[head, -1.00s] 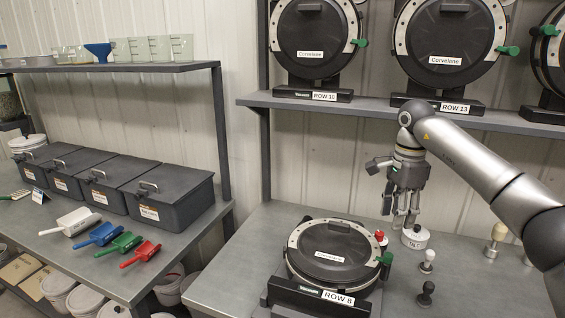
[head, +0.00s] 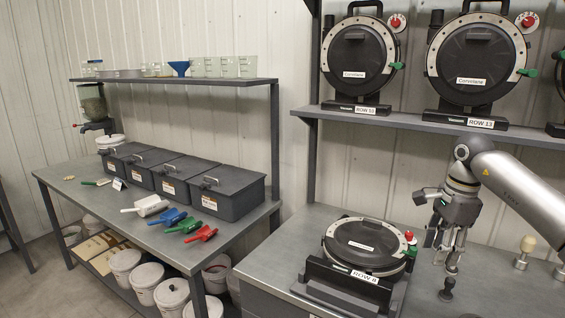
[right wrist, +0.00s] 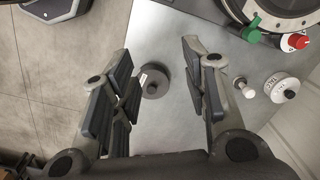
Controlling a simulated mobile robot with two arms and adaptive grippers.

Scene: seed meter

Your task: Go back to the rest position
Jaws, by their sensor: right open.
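My right gripper (head: 447,258) hangs fingers-down over the grey bench at the right. In the right wrist view its fingers (right wrist: 155,85) are spread wide with nothing held. A dark grey knobbed piece (head: 446,290) stands below the fingers and shows between them from above in the right wrist view (right wrist: 153,82). My left gripper is in neither view.
The ROW 8 seed meter (head: 362,245) lies in its stand left of my right gripper. A white talc pot (right wrist: 280,87) and a small white knob (right wrist: 246,90) stand nearby. More meters stand on the shelf (head: 400,121) above. Lidded bins (head: 226,191) and scoops are at the left.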

